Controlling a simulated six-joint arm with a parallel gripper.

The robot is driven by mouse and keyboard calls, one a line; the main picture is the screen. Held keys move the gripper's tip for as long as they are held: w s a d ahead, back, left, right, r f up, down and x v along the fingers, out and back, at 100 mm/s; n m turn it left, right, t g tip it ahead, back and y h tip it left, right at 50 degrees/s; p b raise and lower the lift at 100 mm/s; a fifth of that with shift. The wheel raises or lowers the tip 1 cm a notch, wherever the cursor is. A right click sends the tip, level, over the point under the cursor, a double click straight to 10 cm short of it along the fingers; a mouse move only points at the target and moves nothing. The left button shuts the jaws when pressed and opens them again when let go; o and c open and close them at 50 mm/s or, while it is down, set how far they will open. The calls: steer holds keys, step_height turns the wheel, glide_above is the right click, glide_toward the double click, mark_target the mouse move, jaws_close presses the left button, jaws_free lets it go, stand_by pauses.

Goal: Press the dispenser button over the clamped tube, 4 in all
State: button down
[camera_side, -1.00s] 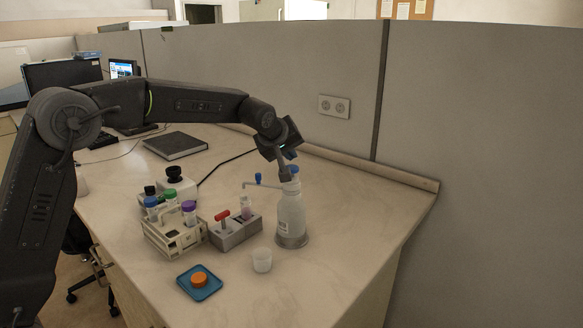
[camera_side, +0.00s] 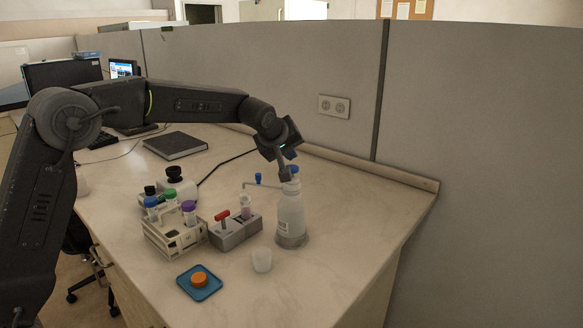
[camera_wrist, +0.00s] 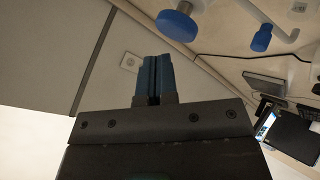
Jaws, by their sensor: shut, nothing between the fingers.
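The white dispenser bottle (camera_side: 290,214) stands upright, with its blue button (camera_side: 294,169) on top. The button also shows as a blue disc in the wrist view (camera_wrist: 178,25). My gripper (camera_side: 286,177) is shut and empty, pointing down beside the button. In the side view its tips overlap the bottle's top; in the wrist view the fingers (camera_wrist: 153,75) appear apart from the disc. I cannot tell contact. The spout carries a blue knob (camera_side: 258,178) and reaches left over the tube (camera_side: 246,206). That tube stands upright in a grey clamp (camera_side: 236,234) with a red handle and holds pinkish content.
A white rack (camera_side: 172,238) with several capped tubes stands left of the clamp. A small clear cup (camera_side: 262,260) is in front of the bottle. A blue tray (camera_side: 199,290) with an orange cap (camera_side: 199,279) lies at the front. The partition wall rises behind; the right of the table is clear.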

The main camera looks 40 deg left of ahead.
steer(key=shift+f, duration=0.15)
stand_by(0.3)
steer(key=shift+f, duration=0.3)
steer(key=shift+f, duration=0.85)
stand_by(0.8)
stand_by(0.3)
steer(key=shift+r, duration=1.25)
steer(key=shift+r, duration=0.1)
steer(key=shift+r, duration=2.45)
